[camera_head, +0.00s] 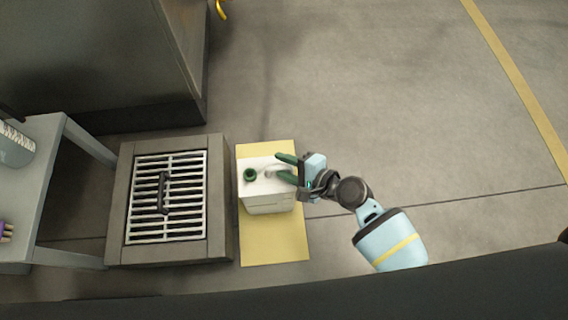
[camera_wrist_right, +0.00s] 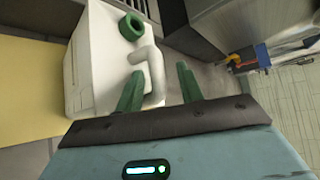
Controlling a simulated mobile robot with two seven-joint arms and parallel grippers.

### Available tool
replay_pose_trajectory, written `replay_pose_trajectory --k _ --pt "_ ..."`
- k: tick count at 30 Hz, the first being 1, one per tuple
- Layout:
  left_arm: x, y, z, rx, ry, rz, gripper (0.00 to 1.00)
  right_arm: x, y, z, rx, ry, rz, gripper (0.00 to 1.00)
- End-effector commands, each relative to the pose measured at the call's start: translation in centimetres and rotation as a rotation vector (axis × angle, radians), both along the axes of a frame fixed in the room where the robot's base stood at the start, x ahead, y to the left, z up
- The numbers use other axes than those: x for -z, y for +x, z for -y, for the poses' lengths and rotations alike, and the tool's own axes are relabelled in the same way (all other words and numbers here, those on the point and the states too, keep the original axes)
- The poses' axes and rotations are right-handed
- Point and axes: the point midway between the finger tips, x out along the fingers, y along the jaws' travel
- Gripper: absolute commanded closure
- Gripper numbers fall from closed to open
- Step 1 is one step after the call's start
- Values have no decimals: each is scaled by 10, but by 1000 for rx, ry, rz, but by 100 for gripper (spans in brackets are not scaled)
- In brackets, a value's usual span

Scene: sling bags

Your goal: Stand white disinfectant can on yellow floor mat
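The white disinfectant can (camera_head: 268,204), with a green cap (camera_head: 250,175) and a white handle, stands upright on the yellow floor mat (camera_head: 275,250). My right gripper (camera_head: 284,168) is at the can's top right side, its green fingers spread apart. In the right wrist view, the handle (camera_wrist_right: 153,78) lies between the fingers (camera_wrist_right: 158,88), with a clear gap to the right finger. The can's side (camera_wrist_right: 88,70) and part of the mat (camera_wrist_right: 28,90) also show there. The can's underside is hidden. My left gripper is out of view.
A floor drain with a metal grate (camera_head: 167,230) in a raised grey frame lies just left of the mat. A grey table (camera_head: 40,190) stands farther left, and a large dark cabinet (camera_head: 90,60) behind. The floor to the right is clear.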

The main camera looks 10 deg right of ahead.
Motion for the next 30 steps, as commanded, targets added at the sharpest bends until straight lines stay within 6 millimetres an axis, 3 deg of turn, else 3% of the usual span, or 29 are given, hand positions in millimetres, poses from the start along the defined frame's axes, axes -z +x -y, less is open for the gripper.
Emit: replay_pose_trajectory --k 15,21,30 --pt "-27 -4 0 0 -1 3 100 -38 -56 67 0 -2 -1 62" --pt "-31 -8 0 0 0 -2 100 -44 -66 79 0 -1 -2 62" --pt "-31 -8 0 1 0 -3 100 -45 -68 81 0 0 -1 62"
